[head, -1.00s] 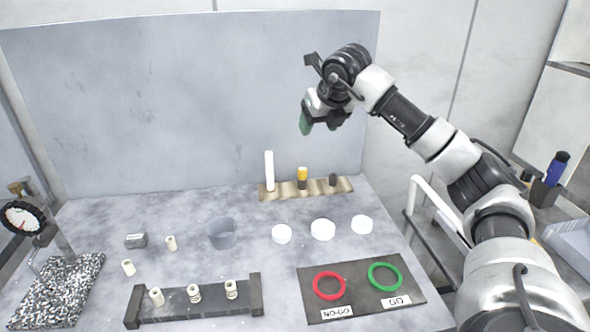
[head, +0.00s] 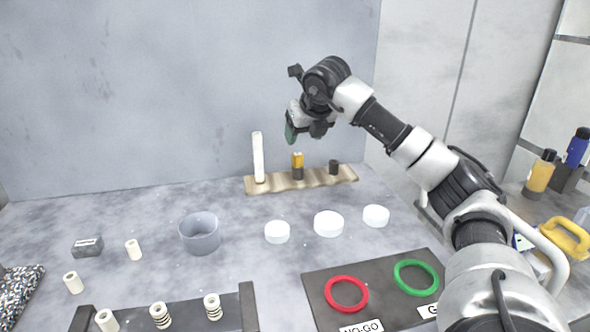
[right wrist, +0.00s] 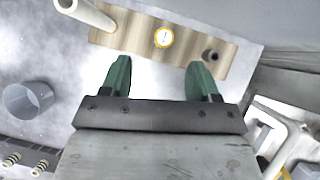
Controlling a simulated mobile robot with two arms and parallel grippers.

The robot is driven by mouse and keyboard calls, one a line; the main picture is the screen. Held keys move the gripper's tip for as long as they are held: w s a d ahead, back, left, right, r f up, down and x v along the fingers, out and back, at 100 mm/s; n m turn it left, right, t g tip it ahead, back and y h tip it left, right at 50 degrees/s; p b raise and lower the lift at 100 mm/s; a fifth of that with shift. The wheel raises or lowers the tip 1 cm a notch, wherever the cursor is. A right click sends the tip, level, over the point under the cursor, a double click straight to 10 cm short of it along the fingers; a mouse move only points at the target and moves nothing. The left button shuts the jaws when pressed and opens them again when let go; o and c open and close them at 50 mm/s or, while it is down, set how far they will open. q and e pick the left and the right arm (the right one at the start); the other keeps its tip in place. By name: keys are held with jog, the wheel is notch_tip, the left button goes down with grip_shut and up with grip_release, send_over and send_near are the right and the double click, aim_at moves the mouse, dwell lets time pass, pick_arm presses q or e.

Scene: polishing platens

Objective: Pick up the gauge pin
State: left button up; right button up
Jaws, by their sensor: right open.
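A wooden rack (head: 317,181) at the back of the bench holds three upright pieces. The middle one, a pin with a yellow top and dark lower part (head: 297,166), looks like the gauge pin. In the right wrist view, the pin's yellow top (right wrist: 163,37) with a pale centre shows beyond and between the fingertips. My right gripper (head: 294,134) hangs above the rack near this pin, apart from it. Its green fingers (right wrist: 160,78) are spread and empty. My left gripper is not in view.
A tall white rod (head: 258,158) and a short dark peg (head: 334,167) flank the pin in the rack. A grey cup (head: 199,234), white discs (head: 328,223), and a dark mat with red (head: 346,294) and green (head: 416,277) rings lie in front.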

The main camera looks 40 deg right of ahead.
aim_at(298, 154)
jog(key=x, duration=0.4)
jog(key=shift+f, duration=0.2)
jog(key=x, duration=0.5)
jog(key=shift+s+d+f, duration=0.1)
jog(key=shift+d+f, duration=0.05)
jog(key=shift+d, duration=0.15)
jog(key=c, duration=1)
